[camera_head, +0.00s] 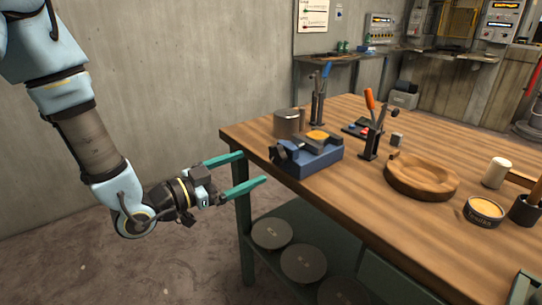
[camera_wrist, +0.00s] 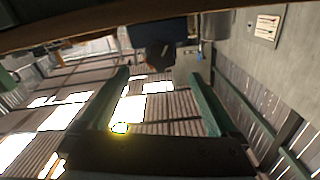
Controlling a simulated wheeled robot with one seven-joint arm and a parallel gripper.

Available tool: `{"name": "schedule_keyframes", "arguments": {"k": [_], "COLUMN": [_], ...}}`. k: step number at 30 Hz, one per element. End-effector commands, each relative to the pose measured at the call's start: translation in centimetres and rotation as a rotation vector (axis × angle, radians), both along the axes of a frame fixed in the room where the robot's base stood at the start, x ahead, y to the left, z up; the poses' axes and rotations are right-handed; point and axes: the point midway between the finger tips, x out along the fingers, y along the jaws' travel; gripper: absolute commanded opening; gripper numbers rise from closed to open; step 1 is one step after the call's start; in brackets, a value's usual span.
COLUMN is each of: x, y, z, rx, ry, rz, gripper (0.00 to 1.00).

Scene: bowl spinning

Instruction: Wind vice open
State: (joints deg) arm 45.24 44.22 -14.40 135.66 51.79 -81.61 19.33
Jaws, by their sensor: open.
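The blue vice (camera_head: 318,160) sits at the near left edge of the wooden workbench, with a yellow-orange piece (camera_head: 318,135) at its top. Its dark handle end (camera_head: 280,152) faces left, towards my gripper (camera_head: 254,167). My gripper is open and empty, with its two long teal fingers apart and pointing at the vice from the left, short of the handle. In the wrist view, the gripper's fingertips (camera_wrist: 158,74) stand either side of a dark rounded end (camera_wrist: 160,53), with part of the blue vice (camera_wrist: 148,34) behind it. The vice's jaw gap cannot be made out.
The workbench (camera_head: 340,195) also holds a metal cylinder (camera_head: 288,123) beside the vice, two upright toggle clamps (camera_head: 371,135), a wooden bowl (camera_head: 421,177), a white cylinder (camera_head: 496,172) and a round tin (camera_head: 484,211). Round discs (camera_head: 272,233) lie on the lower shelf. Left of the bench is open floor.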

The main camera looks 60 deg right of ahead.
Motion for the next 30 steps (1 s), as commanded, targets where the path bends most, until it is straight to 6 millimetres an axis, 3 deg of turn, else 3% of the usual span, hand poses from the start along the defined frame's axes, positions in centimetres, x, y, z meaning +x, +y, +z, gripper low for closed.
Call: {"name": "schedule_keyframes", "arguments": {"k": [6,12,25,30], "x": [-1.4,-2.0,-2.2,-2.2], "y": [-4.0,-6.4,-7.2,-7.2], "z": [0.3,0.1,0.0,0.0], "rx": [0.000,0.001,0.002,0.001], "ry": [0.000,0.000,-0.001,0.000], "rz": [-0.003,0.000,0.003,0.002], "gripper": [0.96,0.96,0.95,0.76]}}
